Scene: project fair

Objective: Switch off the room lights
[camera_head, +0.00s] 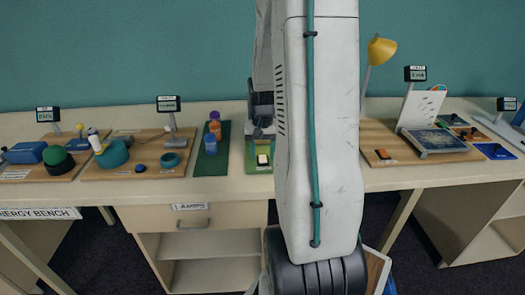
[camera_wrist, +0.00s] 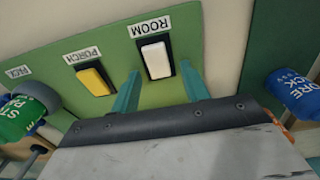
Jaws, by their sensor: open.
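The white room switch (camera_wrist: 156,60) is a rocker in a black frame under a label reading ROOM, on a green board (camera_wrist: 110,45). In the wrist view it lies between and just beyond the two teal fingertips of my gripper (camera_wrist: 159,70). My gripper is open, with nothing between the fingers. I cannot tell whether a finger touches the board, or which way the rocker is tipped. A yellow porch switch (camera_wrist: 93,82) sits to its left. In the head view the board (camera_head: 251,158) is partly hidden by my arm, and a white switch (camera_head: 262,160) shows on it.
A green labelled object (camera_wrist: 20,118) stands left of my gripper and a blue labelled one (camera_wrist: 293,92) right of it. On the bench (camera_head: 225,183), bottles (camera_head: 210,140) stand left of the board. A yellow lamp (camera_head: 380,50) and more exhibits stand to the right.

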